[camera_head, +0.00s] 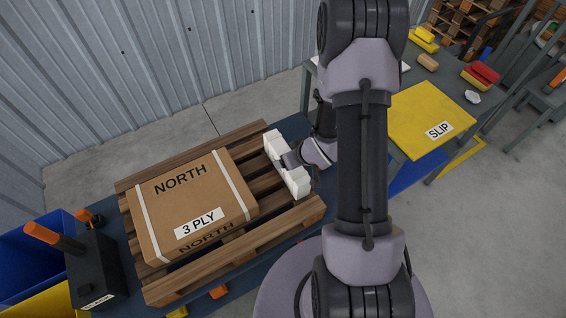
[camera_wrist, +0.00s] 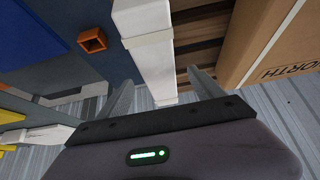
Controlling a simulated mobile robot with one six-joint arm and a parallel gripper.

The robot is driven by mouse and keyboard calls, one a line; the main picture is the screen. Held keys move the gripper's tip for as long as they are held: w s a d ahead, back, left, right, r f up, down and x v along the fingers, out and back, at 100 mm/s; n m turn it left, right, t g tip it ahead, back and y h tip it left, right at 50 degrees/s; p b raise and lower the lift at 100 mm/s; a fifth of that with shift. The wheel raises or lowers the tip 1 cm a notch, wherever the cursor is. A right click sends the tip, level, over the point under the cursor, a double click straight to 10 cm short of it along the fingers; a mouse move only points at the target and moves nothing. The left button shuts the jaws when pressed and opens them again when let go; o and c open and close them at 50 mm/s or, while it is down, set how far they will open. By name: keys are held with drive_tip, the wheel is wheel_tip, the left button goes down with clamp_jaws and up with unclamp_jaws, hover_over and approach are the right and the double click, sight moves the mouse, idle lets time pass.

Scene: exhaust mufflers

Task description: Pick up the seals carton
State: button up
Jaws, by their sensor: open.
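A long white carton (camera_head: 297,182) lies at the right end of the wooden pallet (camera_head: 160,291), beside a large brown carton. No lettering shows on it, so I cannot confirm it is the seals carton. My gripper (camera_head: 287,160) is over its middle and hides that part. In the wrist view the white carton (camera_wrist: 148,45) runs between the two spread fingers of my gripper (camera_wrist: 163,90). The fingers are open, one on each side, with gaps showing. I cannot tell how deep they reach.
The brown carton (camera_head: 190,200), marked NORTH and 3 PLY, fills most of the pallet. A black box (camera_head: 97,270) and a blue bin (camera_head: 30,250) stand at left. A yellow SLIP sheet (camera_head: 425,115) lies on the right table. The corrugated wall (camera_head: 120,80) is behind.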

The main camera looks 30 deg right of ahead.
drive_tip(key=b+x, duration=0.2)
drive_tip(key=x, duration=0.6)
drive_tip(key=shift+w+f+b, duration=0.1)
drive_tip(key=shift+w+b, duration=0.25)
clamp_jaws()
